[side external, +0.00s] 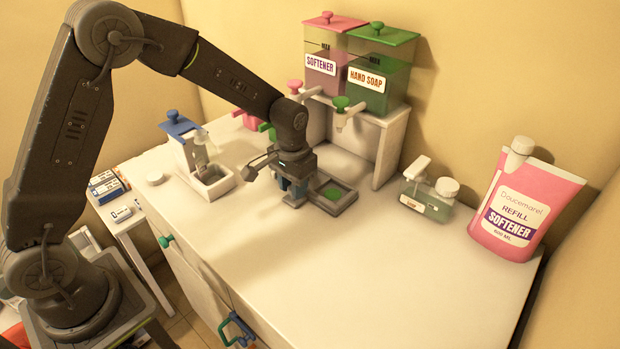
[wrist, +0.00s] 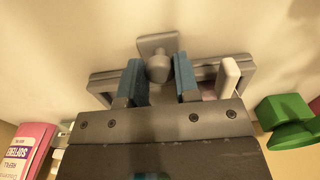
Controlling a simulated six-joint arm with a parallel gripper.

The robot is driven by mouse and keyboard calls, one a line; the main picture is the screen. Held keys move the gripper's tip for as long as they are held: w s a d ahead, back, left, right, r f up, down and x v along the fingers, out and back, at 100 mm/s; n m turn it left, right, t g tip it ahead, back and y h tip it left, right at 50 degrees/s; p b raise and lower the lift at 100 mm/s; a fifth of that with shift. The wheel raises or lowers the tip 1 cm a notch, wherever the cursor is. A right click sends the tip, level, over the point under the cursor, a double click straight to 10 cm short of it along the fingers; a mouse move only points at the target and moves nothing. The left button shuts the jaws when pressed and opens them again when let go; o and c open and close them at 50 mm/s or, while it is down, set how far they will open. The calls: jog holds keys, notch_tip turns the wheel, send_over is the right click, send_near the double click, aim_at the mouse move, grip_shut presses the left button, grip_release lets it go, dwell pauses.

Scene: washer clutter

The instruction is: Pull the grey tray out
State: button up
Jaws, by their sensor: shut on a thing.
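The grey tray (side external: 338,209) sits on the white counter below the dispensers, with a green patch inside it. Its grey front handle with a round knob (wrist: 158,66) shows in the wrist view, and part of the tray's rim (wrist: 102,88) shows behind the fingers. My gripper (side external: 292,194) is low at the tray's left end. Its blue finger pads (wrist: 160,82) are on either side of the knob, shut on the handle. My gripper hides much of the tray in the wrist view.
The softener tank (side external: 328,66) and hand soap tank (side external: 381,77) stand on a white shelf (side external: 392,136) over the tray. A small dispenser (side external: 198,160) stands left of my gripper. A soap bottle (side external: 429,197) and pink refill pouch (side external: 525,205) stand right. The front counter is clear.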

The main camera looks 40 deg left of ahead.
jog(key=shift+s, duration=5.35)
jog(key=o, duration=0.7)
notch_tip(320, 180, up, 8)
jog(key=shift+r, duration=0.1)
